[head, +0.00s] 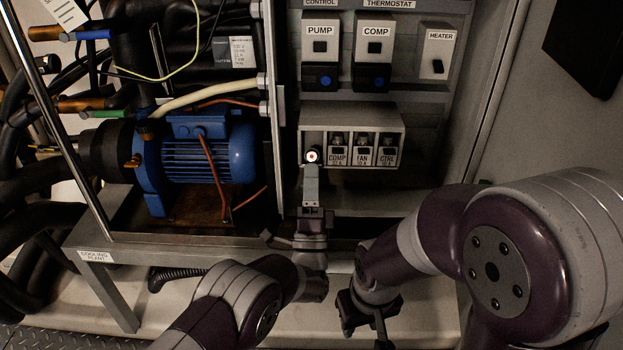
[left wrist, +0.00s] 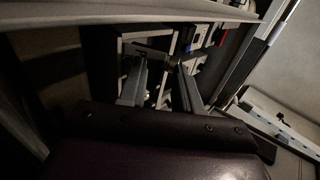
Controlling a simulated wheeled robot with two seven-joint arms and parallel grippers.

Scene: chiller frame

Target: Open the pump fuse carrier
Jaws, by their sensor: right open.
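The fuse block (head: 365,118) is a light grey box low on the panel. Its carriers marked COMP (head: 337,150), FAN (head: 362,150) and CTRL (head: 388,150) sit in a row. My right gripper (head: 368,322) is open and empty, low in front.
Above the block are the PUMP switch (head: 320,45), COMP switch (head: 373,45) and HEATER switch (head: 437,55). A blue pump motor (head: 205,160) with cables stands left of the panel post. The cabinet's side wall (head: 480,100) bounds the right. My right arm covers the lower right.

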